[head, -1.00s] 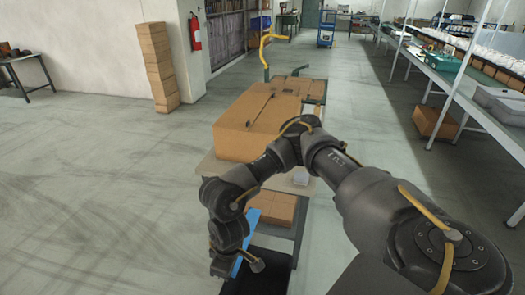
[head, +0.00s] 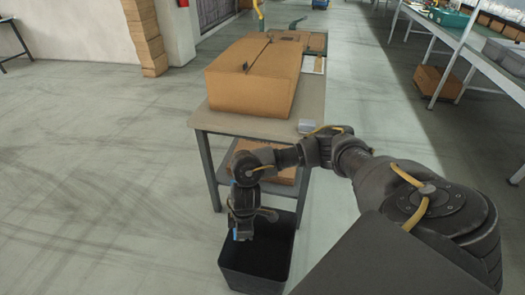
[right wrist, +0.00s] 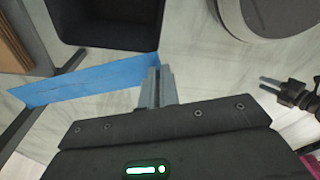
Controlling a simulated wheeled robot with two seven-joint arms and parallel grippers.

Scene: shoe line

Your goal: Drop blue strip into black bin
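The blue strip (right wrist: 90,84) is long, flat and tilted in the right wrist view. Its right end is between the fingers of my right gripper (right wrist: 155,75), which are shut on it. In the head view only a sliver of the strip (head: 236,235) shows beside my right gripper (head: 243,237). The gripper appears over the black bin (head: 284,255), an open-topped box on the floor. The bin also shows at the top of the right wrist view (right wrist: 105,35), beyond the strip. What seems to be my left gripper (right wrist: 268,85) shows at the right of that view; its opening is unclear.
A table (head: 262,123) stands behind the bin with a large cardboard box (head: 240,88) on it. Its leg (head: 209,172) is close to the bin's left rear. Open floor lies to the left. A shelf line (head: 440,60) stands at the far right.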

